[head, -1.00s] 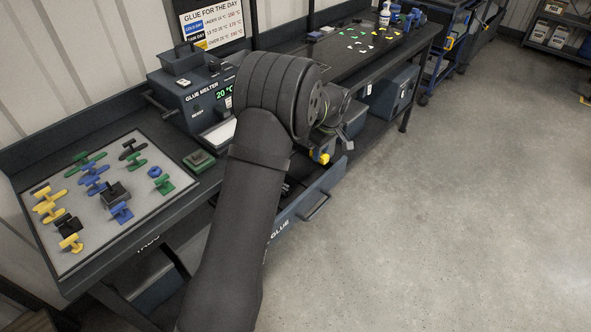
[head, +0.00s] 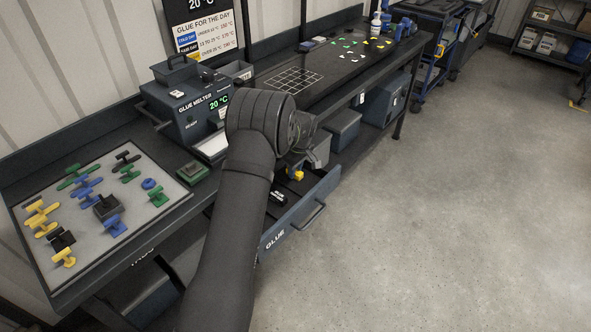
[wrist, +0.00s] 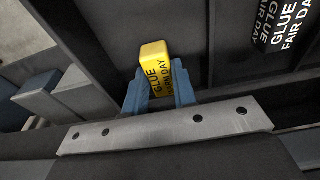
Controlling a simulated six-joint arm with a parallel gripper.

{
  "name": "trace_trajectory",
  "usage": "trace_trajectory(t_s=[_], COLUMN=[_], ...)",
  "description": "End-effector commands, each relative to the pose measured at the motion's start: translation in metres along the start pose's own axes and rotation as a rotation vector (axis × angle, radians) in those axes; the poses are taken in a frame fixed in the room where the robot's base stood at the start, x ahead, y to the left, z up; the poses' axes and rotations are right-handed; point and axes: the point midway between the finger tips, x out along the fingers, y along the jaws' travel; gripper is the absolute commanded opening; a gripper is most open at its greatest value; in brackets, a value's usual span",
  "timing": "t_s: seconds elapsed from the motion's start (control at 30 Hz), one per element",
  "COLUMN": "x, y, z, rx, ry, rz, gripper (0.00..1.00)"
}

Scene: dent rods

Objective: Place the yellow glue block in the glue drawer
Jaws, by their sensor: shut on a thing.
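The yellow glue block (wrist: 154,68), with dark "GLUE" lettering, stands between the two blue fingers of my gripper (wrist: 158,88) in the wrist view. My gripper is shut on it. In the head view the yellow block (head: 299,175) shows as a small patch below my wrist, over the open glue drawer. The drawer (head: 277,238) is pulled out under the bench, with "GLUE" on its front. Its dark inside (wrist: 105,40) lies around the block in the wrist view. Whether the block touches the drawer floor I cannot tell.
A black glue block (wrist: 285,25) marked "FAIR DAY" lies in the drawer. The glue melter (head: 195,113) stands on the bench, left of my arm. A grey mat (head: 95,215) with several coloured tools lies at the left. The floor at the right is clear.

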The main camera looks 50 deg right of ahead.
Motion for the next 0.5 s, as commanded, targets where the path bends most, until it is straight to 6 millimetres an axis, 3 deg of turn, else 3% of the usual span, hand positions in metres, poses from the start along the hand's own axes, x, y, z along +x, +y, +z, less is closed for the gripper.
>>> trace_trajectory(t_s=[0.17,0.2,0.3,0.5], x=[0.0028,0.0029,0.0026,0.0026], y=[-0.0002,-0.0001,-0.0001,-0.0001], z=[0.0006,0.0006,0.0006,0.0006], rx=[0.0,0.0,0.0,0.0], ry=[0.0,0.0,0.0,0.0], rz=[-0.001,-0.001,-0.001,-0.001], gripper=[0.02,0.28,0.46,0.46])
